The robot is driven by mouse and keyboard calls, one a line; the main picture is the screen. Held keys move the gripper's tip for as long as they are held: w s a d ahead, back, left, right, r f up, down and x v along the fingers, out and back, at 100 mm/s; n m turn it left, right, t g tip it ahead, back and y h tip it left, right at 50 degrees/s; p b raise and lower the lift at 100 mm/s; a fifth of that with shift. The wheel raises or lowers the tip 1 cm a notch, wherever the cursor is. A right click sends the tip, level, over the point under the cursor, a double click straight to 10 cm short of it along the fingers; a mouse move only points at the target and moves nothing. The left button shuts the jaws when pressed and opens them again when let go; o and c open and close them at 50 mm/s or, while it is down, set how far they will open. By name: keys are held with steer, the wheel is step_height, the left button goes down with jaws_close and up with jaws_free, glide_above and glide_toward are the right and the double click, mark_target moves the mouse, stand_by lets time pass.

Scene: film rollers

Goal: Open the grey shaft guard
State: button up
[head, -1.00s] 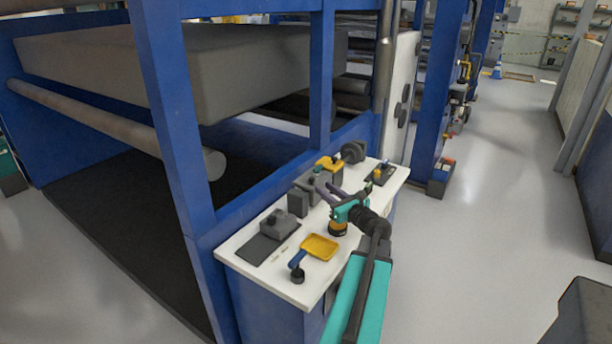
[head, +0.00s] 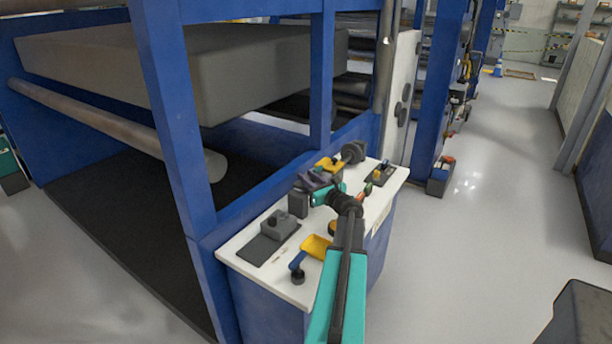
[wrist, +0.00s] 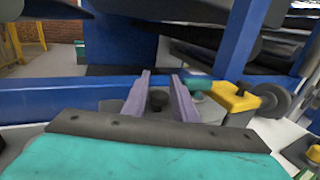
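The grey shaft guard (wrist: 208,110) is a low dark-grey housing in the wrist view, largely hidden by my fingers and the wrist. A black knob (wrist: 158,101) shows between the two purple fingers of my gripper (wrist: 161,76). The fingers are spread apart, one on each side of the knob; I cannot tell whether they touch it. In the head view my gripper (head: 312,182) is over the middle of the white bench top and covers most of the guard there.
A yellow block (head: 329,163) with a dark wheel adjoins the guard. On the white bench (head: 300,287) are a grey knobbed box (head: 278,226), a yellow tray (head: 316,246) and a blue-handled lever (head: 298,264).

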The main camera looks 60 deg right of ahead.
steer(key=shift+x, duration=0.85)
steer(key=shift+c, duration=0.2)
steer(key=shift+a, duration=0.1)
jaws_close()
